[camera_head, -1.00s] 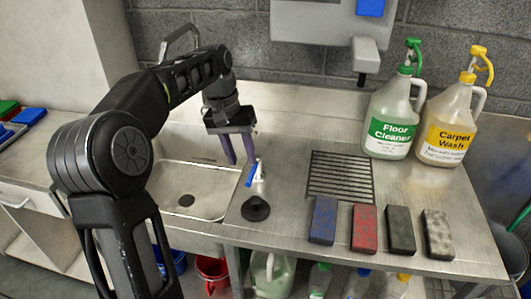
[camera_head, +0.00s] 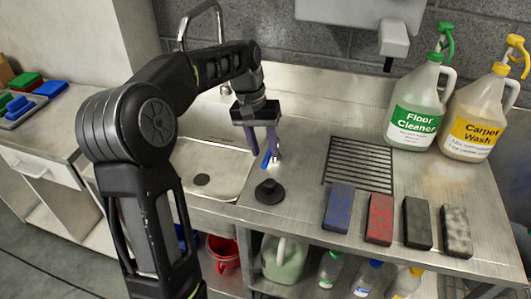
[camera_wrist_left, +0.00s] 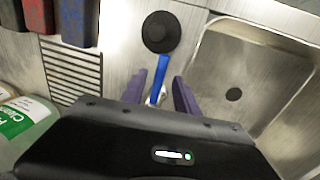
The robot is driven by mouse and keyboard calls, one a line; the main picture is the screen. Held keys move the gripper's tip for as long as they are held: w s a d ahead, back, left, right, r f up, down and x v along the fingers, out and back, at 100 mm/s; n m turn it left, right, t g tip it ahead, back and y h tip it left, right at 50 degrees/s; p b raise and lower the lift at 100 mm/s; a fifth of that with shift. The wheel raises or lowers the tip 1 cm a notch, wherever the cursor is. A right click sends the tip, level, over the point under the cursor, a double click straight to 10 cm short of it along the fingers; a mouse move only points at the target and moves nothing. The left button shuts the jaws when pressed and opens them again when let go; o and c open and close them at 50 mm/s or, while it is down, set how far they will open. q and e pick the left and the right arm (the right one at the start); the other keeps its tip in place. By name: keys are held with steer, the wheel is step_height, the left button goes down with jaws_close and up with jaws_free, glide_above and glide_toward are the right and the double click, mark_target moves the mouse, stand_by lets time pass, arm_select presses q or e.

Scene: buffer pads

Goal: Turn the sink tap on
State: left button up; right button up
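A silver curved sink spout (camera_head: 203,14) rises at the back left in the head view, behind my left arm; its lower part is hidden. The steel sink basin (camera_head: 222,185) lies in front of it and also shows in the wrist view (camera_wrist_left: 262,60). My left gripper (camera_head: 268,151) points down over the counter beside the basin's right edge, its purple fingers apart. A small blue-and-white item (camera_head: 266,160) shows at the fingertips; its blue bar (camera_wrist_left: 163,72) appears close to the fingers in the wrist view. I cannot tell whether they touch. My right gripper is not in view.
A black round stopper (camera_head: 270,191) sits in front of the gripper. A drain grate (camera_head: 357,163), several sponge blocks (camera_head: 379,218), a green-label bottle (camera_head: 415,112) and a yellow-label bottle (camera_head: 474,120) stand to the right.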

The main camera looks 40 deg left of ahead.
arm_select(q)
steer(key=shift+d+f, duration=0.2)
steer(key=shift+f, duration=0.85)
steer(key=shift+c, duration=0.4)
jaws_close()
